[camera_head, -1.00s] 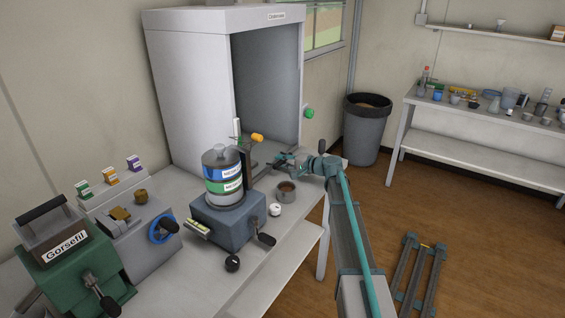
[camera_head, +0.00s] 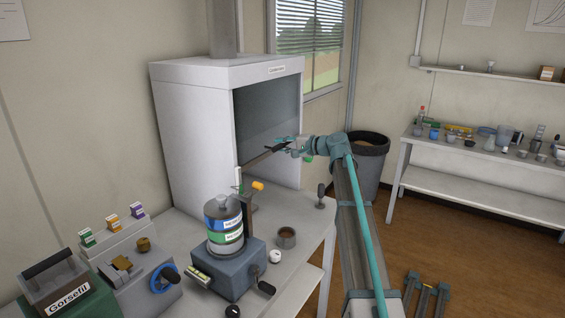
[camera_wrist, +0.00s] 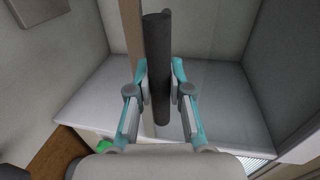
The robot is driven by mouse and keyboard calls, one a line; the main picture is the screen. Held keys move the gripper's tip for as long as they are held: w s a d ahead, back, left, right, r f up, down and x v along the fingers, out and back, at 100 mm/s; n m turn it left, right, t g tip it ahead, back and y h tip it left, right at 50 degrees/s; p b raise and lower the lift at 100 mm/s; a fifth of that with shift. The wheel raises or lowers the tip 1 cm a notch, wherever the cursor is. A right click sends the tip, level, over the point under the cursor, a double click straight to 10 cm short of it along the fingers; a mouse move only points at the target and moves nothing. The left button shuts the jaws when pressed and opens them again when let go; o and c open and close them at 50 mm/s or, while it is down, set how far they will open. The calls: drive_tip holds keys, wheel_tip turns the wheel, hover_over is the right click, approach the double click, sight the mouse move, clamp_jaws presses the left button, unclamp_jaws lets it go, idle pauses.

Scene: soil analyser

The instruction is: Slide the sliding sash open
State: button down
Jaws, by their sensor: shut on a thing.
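The white cabinet (camera_head: 192,130) stands against the wall at the back of the bench. Its sliding sash (camera_head: 265,112) is a dark pane across the upper part of the front, with a lighter open gap below it. A dark bar handle (camera_head: 258,159) runs along the sash's lower edge. My gripper (camera_head: 287,147) is shut on this handle near its right end. In the wrist view the round dark bar (camera_wrist: 158,30) passes between the two fingers of my gripper (camera_wrist: 160,76). A beige strip (camera_wrist: 132,25) lies behind the bar, and the pale cabinet interior shows beyond it.
A blue-grey device (camera_head: 229,266) with a banded cylinder (camera_head: 223,226) stands on the bench before the cabinet. A small pot (camera_head: 287,238) and a black-knobbed piece (camera_head: 321,196) stand to its right. A bin (camera_head: 369,165) and a side table (camera_head: 480,155) are at right.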

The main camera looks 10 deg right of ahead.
wheel_tip(320, 180, up, 4)
drive_tip(key=shift+r, duration=0.1)
idle(0.4)
drive_tip(key=c, duration=1.1)
unclamp_jaws()
drive_tip(key=shift+o, duration=0.2)
drive_tip(key=v, duration=1.2)
drive_tip(key=shift+a, duration=0.1)
